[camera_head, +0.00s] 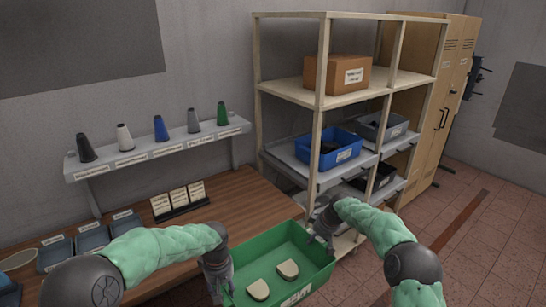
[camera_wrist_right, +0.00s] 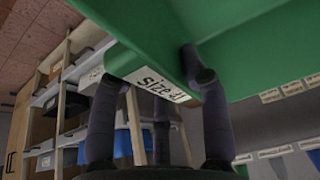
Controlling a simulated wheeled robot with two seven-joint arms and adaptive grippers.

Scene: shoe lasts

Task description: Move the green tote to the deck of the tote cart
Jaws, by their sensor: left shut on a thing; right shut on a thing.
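The green tote (camera_head: 268,243) is in front of me at the right end of the wooden bench, with two pale rounded pieces (camera_head: 258,289) (camera_head: 288,269) inside. My left gripper (camera_head: 224,284) is shut on its left end wall. My right gripper (camera_head: 322,230) is shut on its right end. In the right wrist view the fingers (camera_wrist_right: 160,100) straddle the green rim (camera_wrist_right: 240,60) beside a white size label (camera_wrist_right: 152,84). Whether the tote rests on the bench or hangs clear is not plain. I cannot make out the tote cart or its deck.
A wooden rack (camera_head: 322,100) behind the tote holds a cardboard box (camera_head: 336,75), a blue tote (camera_head: 330,150) and a grey tote (camera_head: 379,128). A wall shelf (camera_head: 150,150) carries several coloured cones. Card holders (camera_head: 180,203) stand on the bench (camera_head: 235,200). Tiled floor is open at right (camera_head: 480,260).

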